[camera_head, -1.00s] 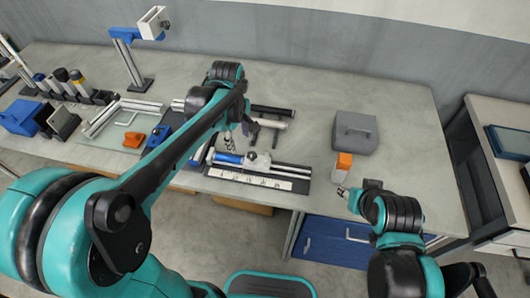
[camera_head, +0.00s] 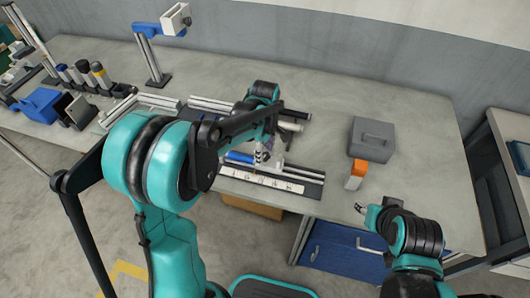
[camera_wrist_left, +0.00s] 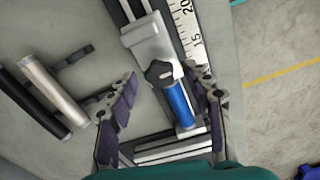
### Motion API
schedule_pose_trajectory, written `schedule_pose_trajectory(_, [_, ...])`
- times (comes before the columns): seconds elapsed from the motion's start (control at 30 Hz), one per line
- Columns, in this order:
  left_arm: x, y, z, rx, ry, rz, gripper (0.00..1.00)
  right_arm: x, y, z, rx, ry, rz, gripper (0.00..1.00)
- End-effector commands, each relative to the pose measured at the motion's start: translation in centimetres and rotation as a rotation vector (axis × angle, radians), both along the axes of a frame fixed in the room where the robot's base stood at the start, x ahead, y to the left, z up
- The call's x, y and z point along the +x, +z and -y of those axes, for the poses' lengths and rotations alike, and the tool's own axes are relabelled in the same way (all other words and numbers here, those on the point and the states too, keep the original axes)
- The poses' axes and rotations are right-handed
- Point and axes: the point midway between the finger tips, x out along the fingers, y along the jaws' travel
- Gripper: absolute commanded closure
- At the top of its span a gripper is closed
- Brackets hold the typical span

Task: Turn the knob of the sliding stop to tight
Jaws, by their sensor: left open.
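The sliding stop (camera_wrist_left: 150,42) is a pale metal block on a rail beside a white ruler (camera_wrist_left: 188,25) in the left wrist view. A dark, angular knob (camera_wrist_left: 158,71) sits at its near end, and a blue cylinder (camera_wrist_left: 178,104) lies just below the knob. My left gripper (camera_wrist_left: 165,100) is open, with its dark fingers on either side of the blue cylinder and below the knob. In the head view my left gripper (camera_head: 262,154) is over the rail fixture and hides much of the stop. My right gripper (camera_head: 361,209) is near the table's front edge, away from the fixture; its jaws are too small to read.
A grey case (camera_head: 372,138) and an orange-and-white box (camera_head: 356,175) stand right of the fixture. Dark and silver rods (camera_wrist_left: 50,92) lie left of it in the wrist view. The back right tabletop is clear.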

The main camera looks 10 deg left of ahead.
Motion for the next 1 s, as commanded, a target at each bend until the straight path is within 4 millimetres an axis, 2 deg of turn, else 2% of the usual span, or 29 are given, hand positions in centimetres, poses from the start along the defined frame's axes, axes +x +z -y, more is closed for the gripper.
schedule_pose_trajectory(0.13, [0.0,0.05,0.0,0.0,0.0,0.0,0.49,0.0,0.05,0.0,0.0,0.0,0.0,0.6])
schedule_pose_trajectory(0.17, [0.0,0.05,0.0,0.0,0.0,0.0,0.52,0.0,0.05,0.0,0.0,0.0,0.0,0.6])
schedule_pose_trajectory(0.33, [0.0,0.06,0.0,0.0,0.0,0.0,0.97,0.01,0.04,0.0,0.0,0.0,0.0,0.6])
schedule_pose_trajectory(0.37, [0.0,0.06,0.0,0.0,0.0,0.0,0.99,0.01,0.04,0.0,0.0,0.0,0.0,0.6])
schedule_pose_trajectory(0.73, [0.01,0.07,-0.01,0.0,-0.042,0.0,0.99,0.0,0.11,0.0,0.0,0.0,0.0,0.6])
schedule_pose_trajectory(1.0, [0.02,0.08,-0.01,0.001,-0.209,0.0,0.99,0.0,0.36,0.0,0.0,0.0,0.0,0.6])
